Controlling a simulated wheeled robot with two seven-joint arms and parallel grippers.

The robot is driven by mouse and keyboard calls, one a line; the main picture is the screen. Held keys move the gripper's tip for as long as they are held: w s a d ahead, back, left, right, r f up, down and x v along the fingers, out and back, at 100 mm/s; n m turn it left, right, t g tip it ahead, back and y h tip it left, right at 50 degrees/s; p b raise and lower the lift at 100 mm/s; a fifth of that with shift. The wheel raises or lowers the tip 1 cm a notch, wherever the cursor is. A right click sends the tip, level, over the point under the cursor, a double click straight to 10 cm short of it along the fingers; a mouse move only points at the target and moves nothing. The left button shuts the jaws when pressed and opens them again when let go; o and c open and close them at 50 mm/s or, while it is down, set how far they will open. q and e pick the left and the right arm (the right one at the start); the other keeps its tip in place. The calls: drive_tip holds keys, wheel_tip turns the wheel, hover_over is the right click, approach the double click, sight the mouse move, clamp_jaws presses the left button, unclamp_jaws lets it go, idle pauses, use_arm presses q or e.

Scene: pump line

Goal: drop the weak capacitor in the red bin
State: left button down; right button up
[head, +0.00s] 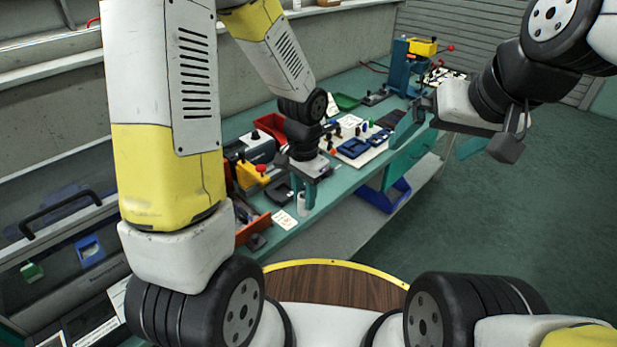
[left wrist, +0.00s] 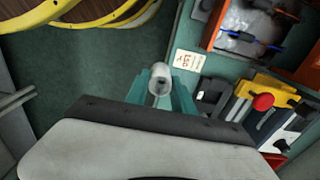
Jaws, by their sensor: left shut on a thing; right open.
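My left gripper (head: 310,190) is over the near part of the teal bench, shut on a pale cylindrical capacitor (head: 302,205). In the left wrist view the capacitor (left wrist: 160,82) sits between the teal fingertips (left wrist: 160,92), its round end showing. No marking on it can be read. A red bin (head: 271,126) stands farther back on the bench, to the left of and behind the gripper, partly hidden by my left arm. My right gripper (head: 439,138) is open and empty at the right, with its teal fingers apart.
An orange-red tray (head: 253,229) with small parts lies at the near bench end, beside a white card (head: 285,220). A yellow device with a red button (head: 261,168) stands close by. A blue fixture (head: 354,148), a green tray (head: 346,102) and a blue press (head: 402,68) are farther along.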

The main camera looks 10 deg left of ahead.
sight(304, 192)
use_arm(q)
drive_tip(key=shift+r, duration=1.6)
drive_tip(key=shift+w, duration=0.1)
